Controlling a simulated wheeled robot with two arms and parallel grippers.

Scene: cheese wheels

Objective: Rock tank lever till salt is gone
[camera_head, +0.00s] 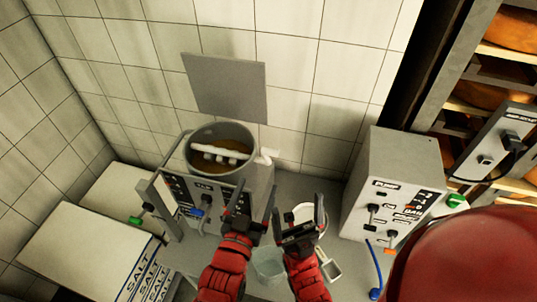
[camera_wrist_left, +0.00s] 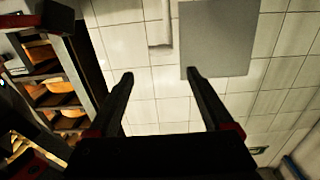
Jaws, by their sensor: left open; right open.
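The round grey tank (camera_head: 249,172) stands against the tiled wall, holding brown liquid (camera_head: 205,168) with a lumpy white strip (camera_head: 222,156) across it. I cannot tell whether that strip is salt. A dark control panel (camera_head: 180,188) is in front of the tank, with a blue-handled control (camera_head: 196,213) and a green-tipped lever (camera_head: 135,220). I cannot tell which is the tank lever. My left gripper (camera_head: 240,188) is open in front of the tank, right of the panel; its spread, empty fingers show in the left wrist view (camera_wrist_left: 160,74). My right gripper (camera_head: 298,203) is open and empty to its right.
White salt sacks (camera_head: 70,235) lie at left. A pump box (camera_head: 378,165) with knobs stands at right. A clear beaker (camera_head: 268,265) and a small scoop (camera_head: 331,267) are near my wrists. A grey plate (camera_head: 225,88) is on the wall. Cheese shelves (camera_head: 500,55) are at far right.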

